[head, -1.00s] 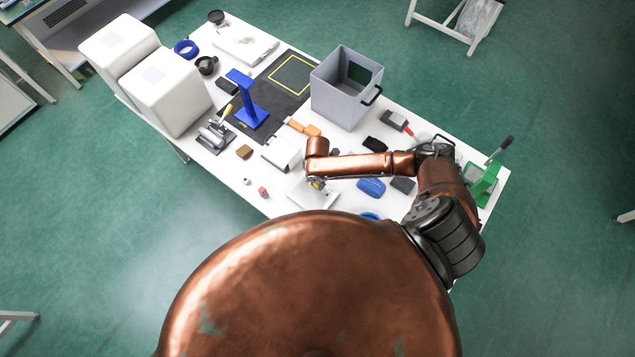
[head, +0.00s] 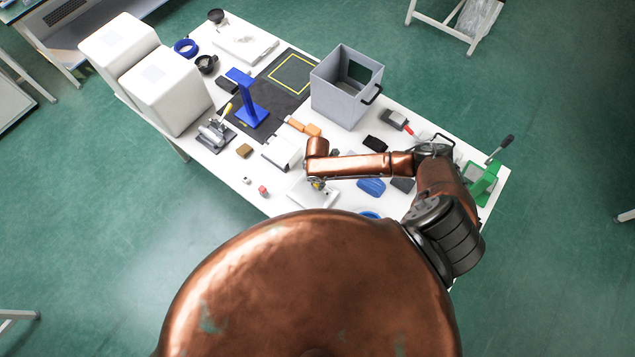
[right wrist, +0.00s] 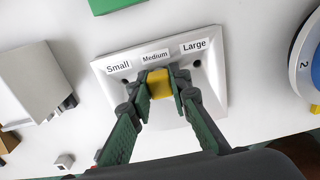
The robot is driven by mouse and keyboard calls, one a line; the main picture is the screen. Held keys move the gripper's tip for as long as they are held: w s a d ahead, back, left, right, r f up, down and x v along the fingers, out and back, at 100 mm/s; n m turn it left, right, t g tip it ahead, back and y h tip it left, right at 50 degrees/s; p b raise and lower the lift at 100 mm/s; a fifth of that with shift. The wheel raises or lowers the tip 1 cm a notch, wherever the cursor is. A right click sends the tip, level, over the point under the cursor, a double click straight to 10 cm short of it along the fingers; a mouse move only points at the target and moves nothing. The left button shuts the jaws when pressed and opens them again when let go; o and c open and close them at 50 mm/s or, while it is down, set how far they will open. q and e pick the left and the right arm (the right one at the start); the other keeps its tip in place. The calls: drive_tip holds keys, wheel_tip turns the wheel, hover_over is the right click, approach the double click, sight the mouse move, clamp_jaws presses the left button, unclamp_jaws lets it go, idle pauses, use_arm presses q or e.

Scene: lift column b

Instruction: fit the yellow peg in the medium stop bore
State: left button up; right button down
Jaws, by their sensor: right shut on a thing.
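The yellow peg (right wrist: 159,84) is held between the fingers of my right gripper (right wrist: 160,88), which is shut on it. The peg is over the white bore block (right wrist: 185,135), just below its "Medium" label (right wrist: 155,57) in the right wrist view. The peg and fingers hide the medium bore, so I cannot tell whether the peg is in it. Dark bores show under the "Small" and "Large" labels. In the head view the block (head: 324,200) is at the near table edge, with my right gripper (head: 317,186) over it, partly hidden by my arm. My left gripper is out of view.
A white box-shaped thing (right wrist: 22,82) stands left of the block, and a blue-rimmed round thing (right wrist: 302,60) lies to its right. A green thing (right wrist: 112,4) lies beyond it. A grey bin (head: 338,100) and a blue stand (head: 247,105) are farther back.

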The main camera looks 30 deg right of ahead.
drive_tip(key=shift+f, duration=0.25)
drive_tip(key=c, duration=1.7)
unclamp_jaws()
wheel_tip(320, 180, up, 12)
drive_tip(key=shift+s+f, duration=0.1)
